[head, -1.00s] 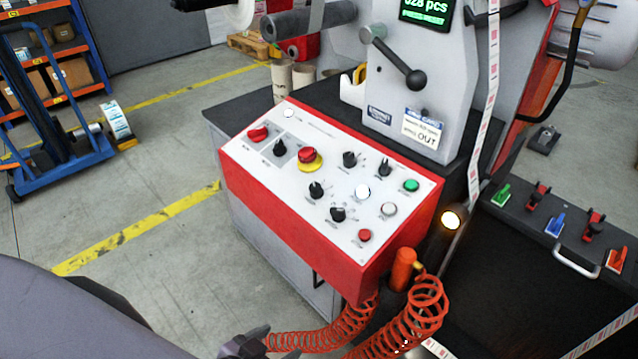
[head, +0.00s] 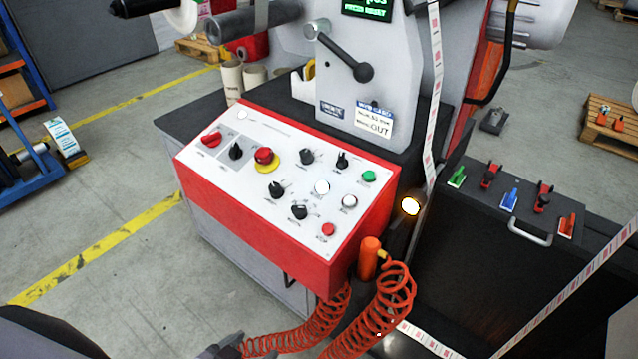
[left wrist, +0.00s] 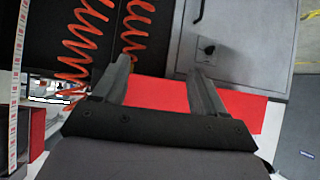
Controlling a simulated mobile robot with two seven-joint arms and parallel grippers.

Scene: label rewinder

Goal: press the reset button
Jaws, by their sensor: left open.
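The white-faced control panel (head: 215,163) with a red body stands in the middle of the head view. It carries a lit white button (head: 321,187), an unlit white button (head: 349,201), a green button (head: 369,176), a small red button (head: 328,229) and a red emergency stop on yellow (head: 264,156). The labels are too small to tell which button is reset. My left gripper (head: 232,344) is low, in front of the panel and apart from it. In the left wrist view its open, empty fingers (left wrist: 161,68) show before the red panel body (left wrist: 158,92). My right gripper is out of view.
Orange coiled hoses (head: 320,325) hang below the panel's right corner, close to my left gripper. A lit round lamp (head: 410,206) and a label web (head: 432,110) stand right of the panel. A green display (head: 368,8) is above. Space over the panel face is clear.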

